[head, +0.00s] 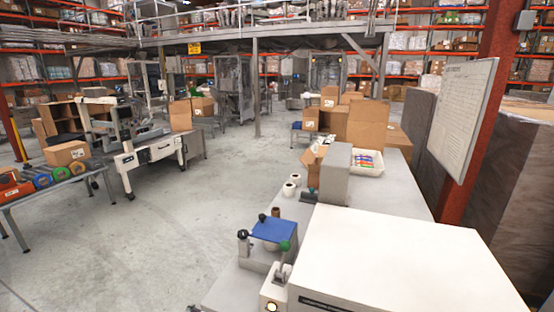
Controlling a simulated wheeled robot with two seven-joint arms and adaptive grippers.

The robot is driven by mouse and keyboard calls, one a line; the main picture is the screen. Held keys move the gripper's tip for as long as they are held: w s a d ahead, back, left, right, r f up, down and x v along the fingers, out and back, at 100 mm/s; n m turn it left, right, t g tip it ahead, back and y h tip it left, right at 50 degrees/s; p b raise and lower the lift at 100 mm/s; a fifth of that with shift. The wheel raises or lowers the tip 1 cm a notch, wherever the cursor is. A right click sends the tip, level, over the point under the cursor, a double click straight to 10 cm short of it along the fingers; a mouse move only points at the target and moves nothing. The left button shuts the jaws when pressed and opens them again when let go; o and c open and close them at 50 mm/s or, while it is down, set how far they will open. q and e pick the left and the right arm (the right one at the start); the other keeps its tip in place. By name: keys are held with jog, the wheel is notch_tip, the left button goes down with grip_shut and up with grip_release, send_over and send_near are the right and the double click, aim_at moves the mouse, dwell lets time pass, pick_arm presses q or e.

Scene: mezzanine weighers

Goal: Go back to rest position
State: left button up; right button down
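Neither of my grippers nor either of my arms shows in the head view. I cannot see whether they are open, shut or holding anything. The task line names no object. The nearest things are a large white box-shaped machine (390,262) at the bottom right and a small device with a blue top plate (272,230) beside it, both on a long grey table (398,185).
A grey block (335,175), a white tray (366,163) and cardboard boxes (366,124) stand farther along the table. A red column (490,130) and whiteboard (458,118) are at right. A low table (75,177) is at left. The floor (175,225) between is clear.

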pick_arm(q)
jog(key=s+d+f+g+p, duration=0.15)
jog(key=s+f, duration=0.35)
jog(key=s, duration=0.6)
jog(key=s+d+f+n+g+p, duration=0.1)
jog(key=s+f+g, duration=0.1)
jog(key=s+f, duration=0.6)
jog(key=s+d+f+g+p, duration=0.1)
jog(key=s+d+f+p, duration=0.15)
jog(key=s, duration=1.05)
jog(key=s+d+f+g+p, duration=0.1)
jog(key=s+f+g, duration=0.1)
jog(key=s, duration=1.3)
jog(key=s+f+g+p, duration=0.1)
jog(key=s+g, duration=0.1)
jog(key=s, duration=1.3)
jog(key=shift+d+f+h, duration=0.4)
pick_arm(e)
notch_tip(320, 180, up, 7)
jog(key=a, duration=0.1)
jog(key=shift+r, duration=0.2)
pick_arm(q)
jog(key=shift+s, duration=0.1)
pick_arm(e)
jog(key=shift+a, duration=0.4)
jog(key=shift+d, duration=0.3)
